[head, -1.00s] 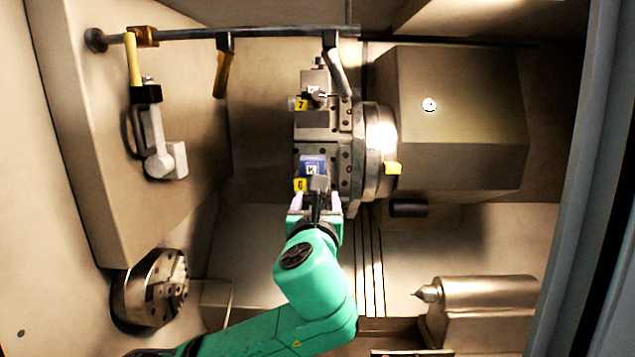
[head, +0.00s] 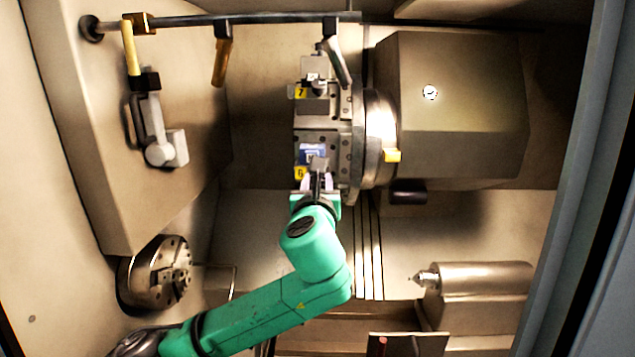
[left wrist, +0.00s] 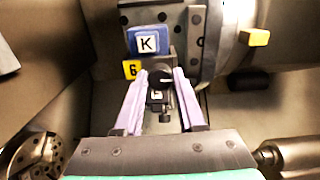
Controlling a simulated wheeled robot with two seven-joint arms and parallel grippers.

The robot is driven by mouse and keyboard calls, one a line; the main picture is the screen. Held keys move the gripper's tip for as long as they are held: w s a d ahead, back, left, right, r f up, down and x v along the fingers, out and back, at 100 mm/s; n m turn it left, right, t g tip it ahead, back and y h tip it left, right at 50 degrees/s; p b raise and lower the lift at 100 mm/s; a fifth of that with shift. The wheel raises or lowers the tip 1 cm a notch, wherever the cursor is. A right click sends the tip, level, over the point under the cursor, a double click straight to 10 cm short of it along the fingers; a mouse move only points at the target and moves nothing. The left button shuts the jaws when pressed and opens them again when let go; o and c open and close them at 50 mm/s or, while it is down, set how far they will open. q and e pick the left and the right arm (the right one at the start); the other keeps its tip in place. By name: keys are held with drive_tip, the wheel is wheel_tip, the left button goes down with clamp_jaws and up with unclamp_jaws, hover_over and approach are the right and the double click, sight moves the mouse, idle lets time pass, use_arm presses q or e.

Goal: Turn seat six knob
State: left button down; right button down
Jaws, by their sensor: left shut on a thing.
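The turret (head: 330,130) stands in the middle of the head view, with yellow number tags on its seats. The seat six tag (head: 299,172) sits at the lower seat, and the tag reads 6 in the left wrist view (left wrist: 130,69). A blue block marked K (left wrist: 147,41) is just above it. My left gripper (head: 318,186) reaches up to this seat from below. In the left wrist view its two pale fingers (left wrist: 160,85) are shut on the dark seat six knob (left wrist: 160,75). A small block marked T (left wrist: 157,96) shows between the fingers. My right gripper is not in view.
A seat seven tag (head: 300,92) sits higher on the turret. A rail (head: 260,18) with hanging nozzles runs along the top. A chuck (head: 160,273) is at lower left, and a pointed tailstock (head: 480,278) at lower right.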

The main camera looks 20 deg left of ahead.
use_arm(q)
drive_tip(key=shift+a+f+n+b, duration=0.1)
drive_tip(key=shift+n+b, duration=1.1)
drive_tip(key=shift+n, duration=3.25)
drive_tip(key=shift+a+f+n+b, duration=0.1)
drive_tip(key=shift+n+b, duration=1.05)
drive_tip(key=shift+n, duration=3.3)
drive_tip(key=shift+r, duration=0.1)
drive_tip(key=c, duration=0.5)
unclamp_jaws()
